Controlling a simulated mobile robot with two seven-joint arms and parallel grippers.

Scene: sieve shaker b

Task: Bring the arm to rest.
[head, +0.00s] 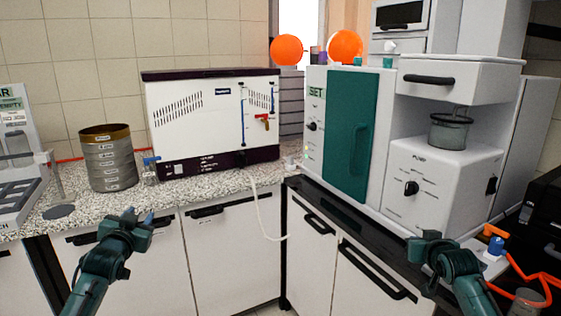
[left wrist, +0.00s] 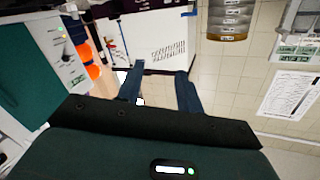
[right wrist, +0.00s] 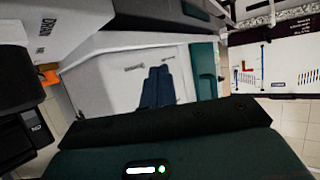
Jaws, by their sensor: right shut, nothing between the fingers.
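My left gripper (head: 140,219) is in front of the left counter, in the lower left of the head view. In the left wrist view its two fingers (left wrist: 158,78) stand apart with nothing between them. My right gripper (head: 428,243) is in front of the right counter, in the lower right of the head view. In the right wrist view its fingers (right wrist: 158,72) are together and hold nothing. Both grippers appear clear of the furniture.
A sieve stack (head: 108,160) stands on the speckled counter (head: 215,181), left of a white box-shaped instrument (head: 211,125). A white machine with a green door (head: 350,122) and a pump unit (head: 440,185) stand on the right. An orange cable (head: 540,285) lies near my right arm.

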